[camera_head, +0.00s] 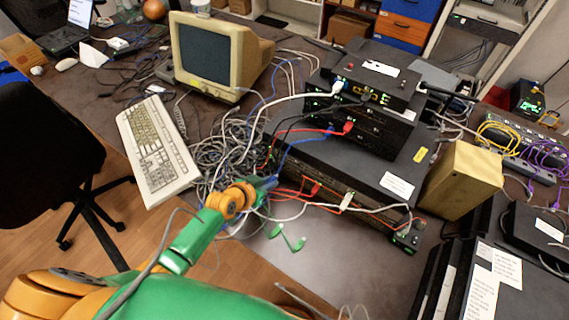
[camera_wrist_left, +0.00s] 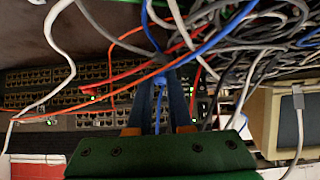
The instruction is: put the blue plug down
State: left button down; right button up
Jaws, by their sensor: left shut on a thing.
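My left gripper (camera_head: 268,182) reaches in from the lower left in the head view, at the front left of the stacked network boxes and beside the heap of cables. In the left wrist view its two dark blue fingers (camera_wrist_left: 161,100) are shut on the blue plug (camera_wrist_left: 160,80), which shows between them with a blue cable running off. In the head view the plug is hard to tell apart from the fingers.
A tangle of grey cables (camera_head: 222,150) lies left of the black network boxes (camera_head: 330,165). Red and white cables cross their front. A keyboard (camera_head: 155,150) and an old monitor (camera_head: 212,55) stand farther left.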

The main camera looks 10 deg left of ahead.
pick_arm(q)
jog(key=s+a+r, duration=0.1)
jog(key=a+r, duration=0.3)
jog(key=r, duration=0.4)
jog(key=a+r, duration=0.3)
jog(key=r, duration=0.5)
jog(key=s+d+r+m+g+h, duration=0.1)
jog(key=s+d+r+m+h, duration=0.1)
jog(key=s+r, duration=0.3)
jog(key=s+d+r+m+g+h, duration=0.2)
jog(key=s+d+r+m, duration=0.2)
jog(key=s, duration=0.4)
jog(key=shift+s+r+m+g+h, duration=0.3)
jog(key=shift+r+m+h, duration=0.15)
jog(key=shift+r, duration=0.35)
jog(key=shift+w, duration=0.1)
